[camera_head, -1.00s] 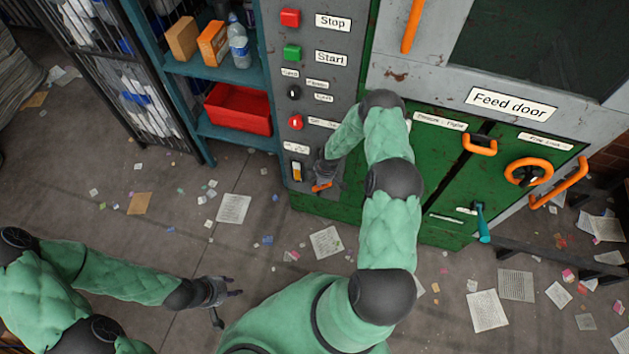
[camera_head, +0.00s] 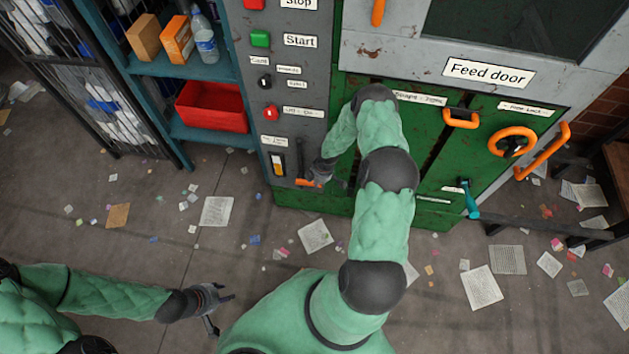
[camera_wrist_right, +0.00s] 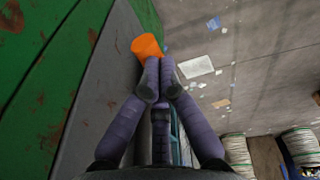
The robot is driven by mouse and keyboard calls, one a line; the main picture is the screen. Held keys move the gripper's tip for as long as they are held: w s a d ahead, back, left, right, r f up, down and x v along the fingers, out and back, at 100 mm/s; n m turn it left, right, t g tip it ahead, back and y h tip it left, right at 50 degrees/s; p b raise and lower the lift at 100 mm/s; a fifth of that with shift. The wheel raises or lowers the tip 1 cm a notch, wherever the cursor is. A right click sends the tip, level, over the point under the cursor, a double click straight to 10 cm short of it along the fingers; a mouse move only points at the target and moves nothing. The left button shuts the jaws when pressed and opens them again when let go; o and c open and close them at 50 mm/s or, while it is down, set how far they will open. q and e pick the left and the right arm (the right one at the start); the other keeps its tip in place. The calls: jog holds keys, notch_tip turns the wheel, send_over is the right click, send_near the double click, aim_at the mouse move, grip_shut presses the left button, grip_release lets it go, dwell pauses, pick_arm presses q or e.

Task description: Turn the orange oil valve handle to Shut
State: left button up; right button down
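The orange valve handle (camera_head: 306,182) is at the lower right of the grey control panel, under a dark vertical bar. It also shows in the right wrist view (camera_wrist_right: 147,45), just beyond the fingertips. My right gripper (camera_head: 316,177) is at the handle's right side in the head view. In the wrist view its two fingers (camera_wrist_right: 161,82) are together with nothing seen between them. The handle overlaps the left fingertip there; I cannot tell whether they touch. My left gripper (camera_head: 224,313) is open and empty over the floor. The Shut mark is not readable.
The grey panel (camera_head: 290,100) carries red and green buttons, knobs and an orange-lit switch (camera_head: 278,164). Right of it stand green doors with an orange wheel (camera_head: 512,142) and a teal lever (camera_head: 469,198). A shelf with a red bin (camera_head: 212,107) is left. Papers litter the floor.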

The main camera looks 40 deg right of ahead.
pick_arm(q)
jog(key=shift+f, duration=0.25)
pick_arm(e)
jog(key=shift+s+d+f, duration=0.1)
jog(key=shift+s+f, duration=0.05)
jog(key=shift+f, duration=0.15)
pick_arm(q)
jog(key=shift+a, duration=0.1)
pick_arm(e)
jog(key=shift+s+f, duration=0.15)
jog(key=shift+s, duration=0.05)
